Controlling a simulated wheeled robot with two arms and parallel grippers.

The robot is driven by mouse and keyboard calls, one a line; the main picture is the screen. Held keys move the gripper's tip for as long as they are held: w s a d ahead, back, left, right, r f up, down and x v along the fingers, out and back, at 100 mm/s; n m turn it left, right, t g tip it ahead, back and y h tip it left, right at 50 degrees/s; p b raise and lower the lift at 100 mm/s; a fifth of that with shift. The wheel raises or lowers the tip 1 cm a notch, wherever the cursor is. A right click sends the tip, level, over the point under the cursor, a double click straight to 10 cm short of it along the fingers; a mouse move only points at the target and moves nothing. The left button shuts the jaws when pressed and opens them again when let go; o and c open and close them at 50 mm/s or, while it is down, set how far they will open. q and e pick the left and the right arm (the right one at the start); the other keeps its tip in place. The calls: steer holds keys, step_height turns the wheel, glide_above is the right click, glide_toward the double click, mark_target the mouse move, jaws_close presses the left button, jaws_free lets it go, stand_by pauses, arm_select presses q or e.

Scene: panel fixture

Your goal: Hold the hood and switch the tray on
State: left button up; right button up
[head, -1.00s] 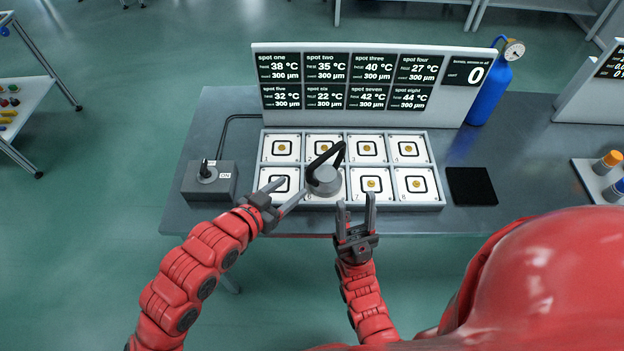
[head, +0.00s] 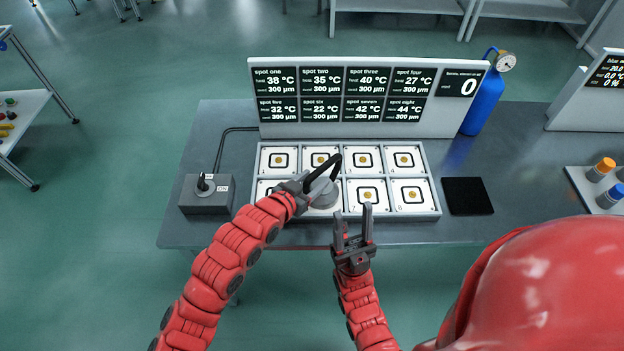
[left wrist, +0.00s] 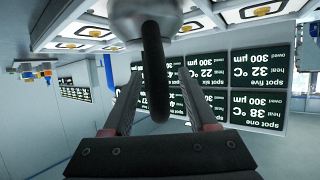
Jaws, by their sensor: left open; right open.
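My left gripper (head: 308,181) is at the hood. In the left wrist view its open fingers (left wrist: 158,110) lie either side of the black handle (left wrist: 153,75), and the hood's dome (left wrist: 140,14) is close behind; contact is unclear. My right gripper (head: 353,225) is open and empty at the table's front edge, fingers up. The switch box (head: 207,193) with an ON label and lever (head: 203,183) stands left of the tray.
A display panel (head: 360,97) with spot readings stands behind the tray. A blue gas bottle (head: 483,104) is at its right end. A black pad (head: 467,196) lies right of the tray. Orange and blue-capped jars (head: 603,168) stand at far right. The tabletop around the switch box is clear.

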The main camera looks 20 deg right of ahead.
arm_select(q)
jaws_close()
stand_by(2.4)
